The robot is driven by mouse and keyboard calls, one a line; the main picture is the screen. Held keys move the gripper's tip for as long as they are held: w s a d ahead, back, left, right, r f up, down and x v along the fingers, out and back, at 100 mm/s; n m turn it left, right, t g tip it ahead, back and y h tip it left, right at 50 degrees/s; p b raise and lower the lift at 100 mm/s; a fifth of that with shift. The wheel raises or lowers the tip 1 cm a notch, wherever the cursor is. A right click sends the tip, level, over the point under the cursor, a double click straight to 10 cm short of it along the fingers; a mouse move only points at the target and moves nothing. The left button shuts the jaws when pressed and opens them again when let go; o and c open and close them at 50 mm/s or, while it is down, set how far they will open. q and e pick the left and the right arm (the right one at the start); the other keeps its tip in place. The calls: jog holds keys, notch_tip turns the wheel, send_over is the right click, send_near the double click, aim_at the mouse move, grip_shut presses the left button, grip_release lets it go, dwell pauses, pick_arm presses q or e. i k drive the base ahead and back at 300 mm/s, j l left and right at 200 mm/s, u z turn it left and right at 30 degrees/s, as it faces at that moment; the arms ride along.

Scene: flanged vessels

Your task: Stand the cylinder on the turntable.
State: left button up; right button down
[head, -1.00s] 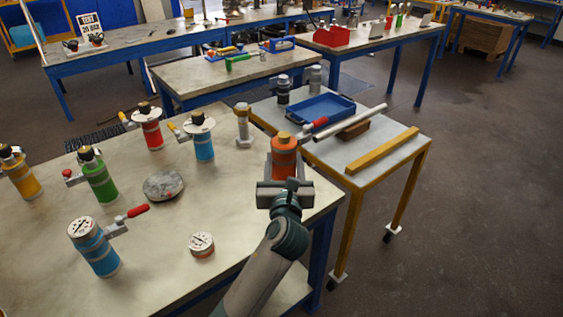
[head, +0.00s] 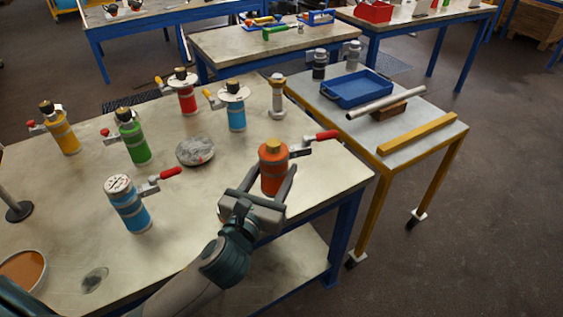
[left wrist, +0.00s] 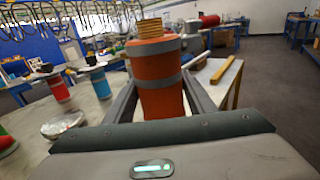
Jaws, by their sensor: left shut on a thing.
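The orange cylinder (head: 272,169) has grey bands, a brass cap and a side clamp with a red handle. My left gripper (head: 268,190) is shut on it, one finger on each side, and holds it upright near the right edge of the workbench. The cylinder also shows between the fingers in the left wrist view (left wrist: 158,75). Whether its base is clear of the bench I cannot tell. The turntable, a round grey disc (head: 195,151), lies on the bench left of the cylinder and bears nothing. It also shows in the left wrist view (left wrist: 63,124). My right gripper is not in view.
Blue (head: 128,206), green (head: 134,138), red (head: 186,98) and second blue (head: 235,108) vessels stand around the turntable. A grey post (head: 278,98) stands behind the cylinder. A side table (head: 405,142) holds a blue tray (head: 357,88) and bars. Bench between cylinder and turntable looks clear.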

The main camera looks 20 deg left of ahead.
aim_at(196, 145)
jog(key=i+l, duration=1.1)
jog(key=l, duration=0.15)
jog(key=u, duration=1.75)
jog(key=i, duration=0.55)
